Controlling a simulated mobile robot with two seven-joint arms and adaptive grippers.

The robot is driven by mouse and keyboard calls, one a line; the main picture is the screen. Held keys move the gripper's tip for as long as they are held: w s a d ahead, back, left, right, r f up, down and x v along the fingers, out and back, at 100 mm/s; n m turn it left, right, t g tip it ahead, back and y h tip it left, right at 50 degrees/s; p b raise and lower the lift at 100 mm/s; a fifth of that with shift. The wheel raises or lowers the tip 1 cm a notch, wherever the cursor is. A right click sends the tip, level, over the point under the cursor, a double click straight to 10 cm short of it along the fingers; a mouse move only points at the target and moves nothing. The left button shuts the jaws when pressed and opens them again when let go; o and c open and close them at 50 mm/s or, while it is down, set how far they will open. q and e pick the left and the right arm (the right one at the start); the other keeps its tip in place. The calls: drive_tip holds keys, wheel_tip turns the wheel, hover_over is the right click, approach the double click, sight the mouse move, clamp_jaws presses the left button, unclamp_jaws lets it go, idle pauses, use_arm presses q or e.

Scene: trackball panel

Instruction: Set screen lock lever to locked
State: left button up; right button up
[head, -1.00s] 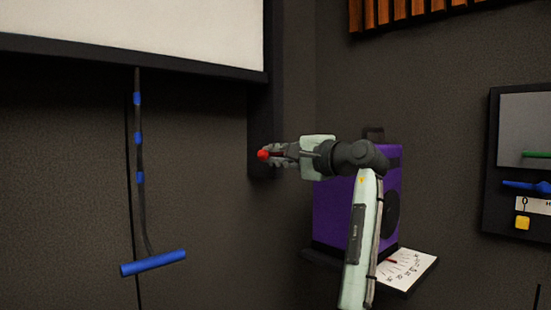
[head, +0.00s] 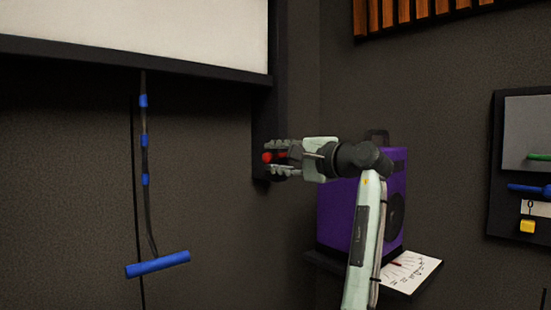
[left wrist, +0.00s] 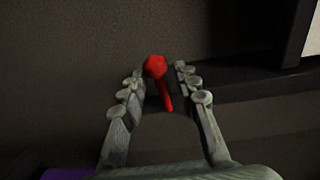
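The screen lock lever is red with a faceted knob (head: 267,157) and a thin red stem. It sits on a dark vertical post below the right end of the screen. The left wrist view shows the knob (left wrist: 155,66) with the stem running down toward the gripper's palm. My left gripper (head: 277,157) is open around the lever, one finger above and one below it in the head view. In the left wrist view the open fingers (left wrist: 160,80) stand on either side with gaps to the lever. My right gripper is not in view.
A white projection screen (head: 130,30) hangs at upper left. A blue pull handle (head: 158,264) hangs on a cord below it. A purple speaker (head: 335,215) and a paper sheet (head: 412,270) sit behind my arm. A control panel (head: 500,165) is at right.

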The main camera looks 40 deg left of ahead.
use_arm(q)
drive_tip(key=s+d, duration=0.1)
drive_tip(key=d, duration=1)
drive_tip(key=shift+d+r, duration=0.15)
drive_tip(key=shift+d, duration=0.25)
